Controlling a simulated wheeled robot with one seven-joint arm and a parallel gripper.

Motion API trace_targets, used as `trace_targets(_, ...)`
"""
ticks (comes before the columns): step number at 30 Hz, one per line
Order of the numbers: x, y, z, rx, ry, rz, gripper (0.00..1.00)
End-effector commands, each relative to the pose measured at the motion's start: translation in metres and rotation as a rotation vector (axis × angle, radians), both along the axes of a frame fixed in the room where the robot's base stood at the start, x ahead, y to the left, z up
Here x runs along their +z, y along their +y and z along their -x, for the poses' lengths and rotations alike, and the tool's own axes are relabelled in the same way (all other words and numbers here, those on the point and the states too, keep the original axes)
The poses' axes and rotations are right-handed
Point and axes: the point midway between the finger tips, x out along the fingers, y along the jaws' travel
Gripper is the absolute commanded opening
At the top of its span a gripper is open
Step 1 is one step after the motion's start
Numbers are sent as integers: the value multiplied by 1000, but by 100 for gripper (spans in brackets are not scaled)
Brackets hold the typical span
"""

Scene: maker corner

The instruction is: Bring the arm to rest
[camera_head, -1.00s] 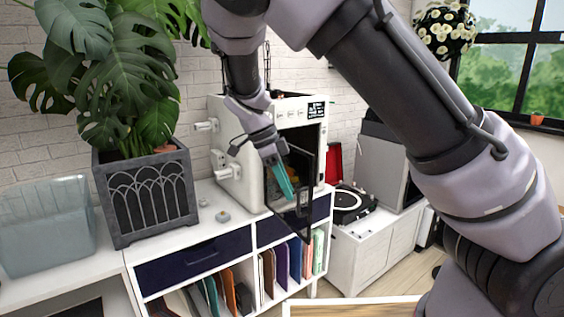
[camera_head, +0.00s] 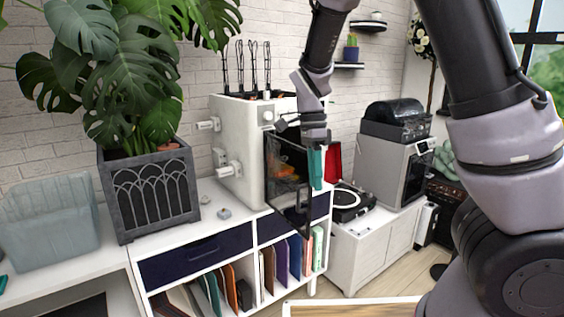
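My arm reaches in from the upper right. My gripper (camera_head: 316,168), with teal fingers, points down just to the right of the white box-shaped machine (camera_head: 238,150) on the cabinet. From this side I cannot tell whether its fingers are open or shut, and I see nothing held in it. The machine's dark glass door (camera_head: 287,190) stands open in front of it, close to the left of my gripper. Something orange (camera_head: 290,172) shows through the glass. Part of the machine's front is hidden behind my wrist and the door.
A turntable (camera_head: 350,203) sits on a low white cabinet (camera_head: 372,245) at right, beside a grey appliance (camera_head: 392,170). The wall behind has small shelves (camera_head: 365,26).

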Motion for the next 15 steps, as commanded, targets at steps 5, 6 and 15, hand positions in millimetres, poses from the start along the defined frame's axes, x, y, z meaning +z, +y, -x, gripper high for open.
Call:
trace_targets(5, 39, -39, 3, 147, -43, -229, 28)
trace_targets(6, 50, -48, 6, 188, -69, -273, 28)
trace_targets(15, 130, -111, 36, 536, -410, -414, 28)
